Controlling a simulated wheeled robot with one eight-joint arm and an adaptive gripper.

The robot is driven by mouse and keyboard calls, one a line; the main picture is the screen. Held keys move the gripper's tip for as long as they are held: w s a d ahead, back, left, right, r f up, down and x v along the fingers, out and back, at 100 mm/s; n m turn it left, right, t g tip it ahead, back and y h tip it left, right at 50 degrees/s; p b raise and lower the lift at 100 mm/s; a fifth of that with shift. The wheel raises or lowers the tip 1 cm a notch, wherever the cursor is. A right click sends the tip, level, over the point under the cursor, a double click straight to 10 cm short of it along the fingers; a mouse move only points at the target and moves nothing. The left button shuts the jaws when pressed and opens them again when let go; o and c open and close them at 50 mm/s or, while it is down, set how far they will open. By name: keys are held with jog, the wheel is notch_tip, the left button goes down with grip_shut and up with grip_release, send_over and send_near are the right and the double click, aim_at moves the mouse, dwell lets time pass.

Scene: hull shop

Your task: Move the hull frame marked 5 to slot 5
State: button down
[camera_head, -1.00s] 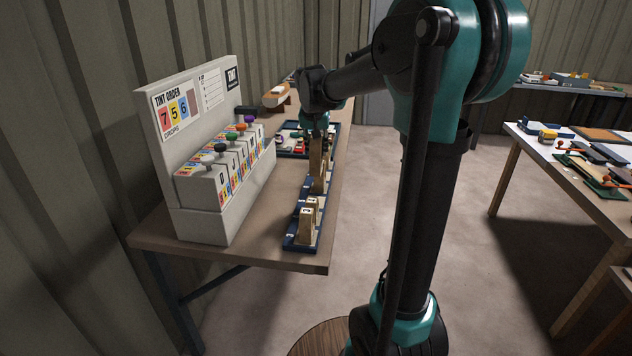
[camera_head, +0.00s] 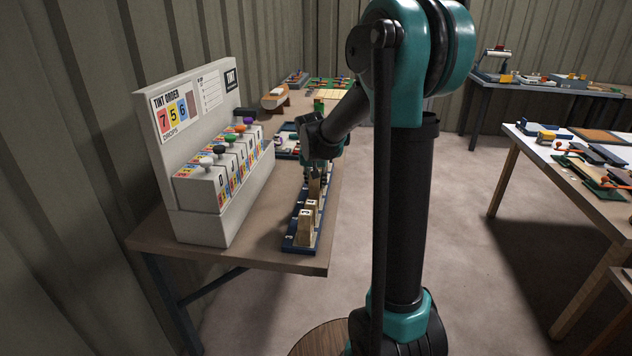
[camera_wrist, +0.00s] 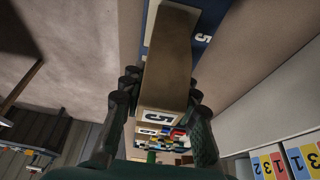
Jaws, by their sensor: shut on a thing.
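My gripper (camera_head: 316,172) is shut on a wooden hull frame (camera_wrist: 168,62) marked 5 on its near end in the wrist view. In the head view the held frame (camera_head: 315,188) shows only partly beneath the fingers. Below it is a dark blue rack (camera_head: 290,246) along the bench edge. In the wrist view the rack (camera_wrist: 222,18) has a white label 5 (camera_wrist: 201,37) close beside the frame's far end. I cannot tell whether the frame touches the rack or sits in a slot. Other wooden frames (camera_head: 306,228) stand at the rack's near end.
A grey tint dispenser (camera_head: 205,190) with coloured knobs stands left of the rack on the bench (camera_head: 165,235). A blue tray (camera_head: 285,145) and a wooden hull model (camera_head: 275,98) lie farther back. Open floor lies to the right, before another table (camera_head: 520,150).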

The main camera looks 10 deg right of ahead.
jog(key=shift+f, duration=0.15)
jog(key=c, duration=1.1)
grip_release()
jog(key=shift+c, duration=0.2)
jog(key=v, duration=1.1)
jog(key=shift+r, duration=0.3)
jog(key=s+d+f+n, duration=0.1)
jog(key=s+d+f, duration=0.1)
jog(key=s+f, duration=0.7)
jog(key=s+d+f+n+y, duration=0.1)
jog(key=s+d+f+n, duration=0.1)
jog(key=s+f, duration=0.7)
jog(key=s+d, duration=0.1)
jog(key=s, duration=0.7)
jog(key=shift+s+d+f+n, duration=0.15)
jog(key=shift+s+n, duration=0.05)
jog(key=shift+n, duration=0.1)
